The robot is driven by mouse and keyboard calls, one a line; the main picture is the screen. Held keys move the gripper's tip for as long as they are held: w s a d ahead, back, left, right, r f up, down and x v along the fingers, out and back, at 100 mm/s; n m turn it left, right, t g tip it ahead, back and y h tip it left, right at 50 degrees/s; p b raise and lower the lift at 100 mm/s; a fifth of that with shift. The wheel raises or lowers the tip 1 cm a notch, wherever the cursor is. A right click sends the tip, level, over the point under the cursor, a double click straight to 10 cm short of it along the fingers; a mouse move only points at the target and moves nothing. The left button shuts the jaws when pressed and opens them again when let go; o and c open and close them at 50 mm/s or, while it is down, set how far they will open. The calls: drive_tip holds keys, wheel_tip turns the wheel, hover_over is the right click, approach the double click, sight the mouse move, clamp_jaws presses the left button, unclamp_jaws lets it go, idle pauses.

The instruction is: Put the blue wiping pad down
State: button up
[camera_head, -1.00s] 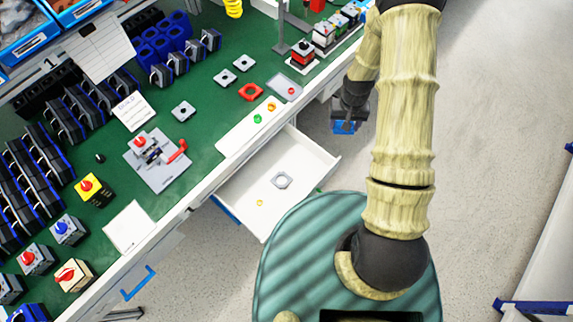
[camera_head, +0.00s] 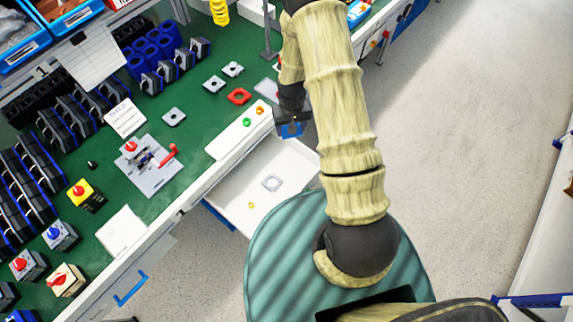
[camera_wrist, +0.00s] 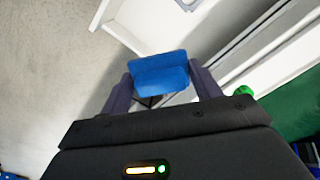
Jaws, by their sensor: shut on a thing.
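The blue wiping pad (camera_wrist: 160,75) is held between the two fingers of my gripper (camera_wrist: 163,88) in the wrist view. In the head view the pad (camera_head: 291,130) shows as a small blue patch below my dark gripper (camera_head: 291,118). My gripper is shut on it, near the right end of the open white drawer (camera_head: 300,150) and beside the bench's front edge. The pad looks raised. Whether it touches the drawer edge cannot be told.
The drawer holds a grey square ring (camera_head: 271,183) and a small yellow ring (camera_head: 251,205). A plate with a red-handled clamp (camera_head: 152,165) and several switches stand further left.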

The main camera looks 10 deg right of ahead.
drive_tip(key=shift+f+m+b, duration=0.3)
drive_tip(key=shift+f+b, duration=0.35)
drive_tip(key=shift+b, duration=0.3)
wheel_tip(320, 180, down, 12)
drive_tip(key=m+b, duration=1)
drive_tip(key=b, duration=0.9)
drive_tip(key=shift+r, duration=0.2)
drive_tip(key=shift+s, duration=0.1)
hover_over(290, 164)
drive_tip(key=shift+f, duration=3.15)
drive_tip(key=shift+s, duration=0.1)
drive_tip(key=shift+f+b, duration=0.45)
drive_tip(key=shift+f, duration=1.4)
